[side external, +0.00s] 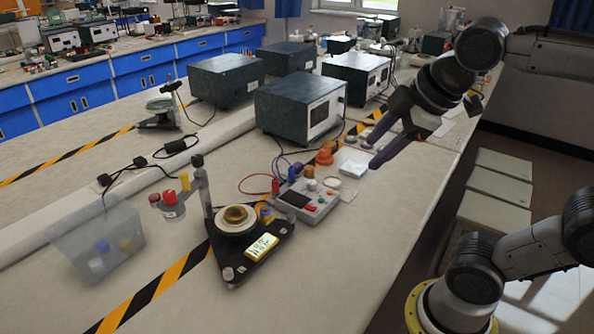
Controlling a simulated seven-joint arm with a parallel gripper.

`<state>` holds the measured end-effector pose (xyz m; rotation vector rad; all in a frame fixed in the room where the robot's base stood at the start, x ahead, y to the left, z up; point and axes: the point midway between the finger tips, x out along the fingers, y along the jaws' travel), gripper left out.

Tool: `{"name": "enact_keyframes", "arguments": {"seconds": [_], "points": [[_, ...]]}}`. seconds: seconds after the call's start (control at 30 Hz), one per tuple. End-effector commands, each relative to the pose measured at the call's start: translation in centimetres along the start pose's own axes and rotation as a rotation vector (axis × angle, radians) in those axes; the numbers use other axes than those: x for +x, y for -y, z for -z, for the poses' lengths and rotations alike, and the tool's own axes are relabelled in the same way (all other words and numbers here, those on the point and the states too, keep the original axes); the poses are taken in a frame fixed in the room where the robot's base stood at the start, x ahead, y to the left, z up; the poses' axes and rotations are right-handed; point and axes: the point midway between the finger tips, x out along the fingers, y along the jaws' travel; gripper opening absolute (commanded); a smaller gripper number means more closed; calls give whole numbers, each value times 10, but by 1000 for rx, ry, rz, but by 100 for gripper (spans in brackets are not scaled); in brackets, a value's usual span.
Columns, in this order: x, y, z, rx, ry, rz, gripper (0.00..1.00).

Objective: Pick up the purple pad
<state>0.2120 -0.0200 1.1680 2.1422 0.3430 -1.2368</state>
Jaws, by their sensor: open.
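I cannot make out a purple pad anywhere in the side external view. My gripper (371,155) is at the upper right, above the long bench top, with its dark fingers pointing down and to the left. The fingers are apart, and I see nothing held between them. A small white block-like item (353,169) shows just below and left of the fingertips. Whether they touch it cannot be told.
A clear bin (96,243) is at left. Dark instrument boxes (300,105) stand behind. The right bench edge drops to floor.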

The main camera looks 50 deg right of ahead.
Motion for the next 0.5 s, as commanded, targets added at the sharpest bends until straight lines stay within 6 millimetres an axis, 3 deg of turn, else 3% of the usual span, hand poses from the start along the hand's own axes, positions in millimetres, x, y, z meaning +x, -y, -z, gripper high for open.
{"name": "enact_keyframes", "arguments": {"seconds": [0.27, 0.5], "points": [[8, -94, 64, -422, 105, -37, 52], [54, -171, 106, -717, 221, -9, 52]]}}
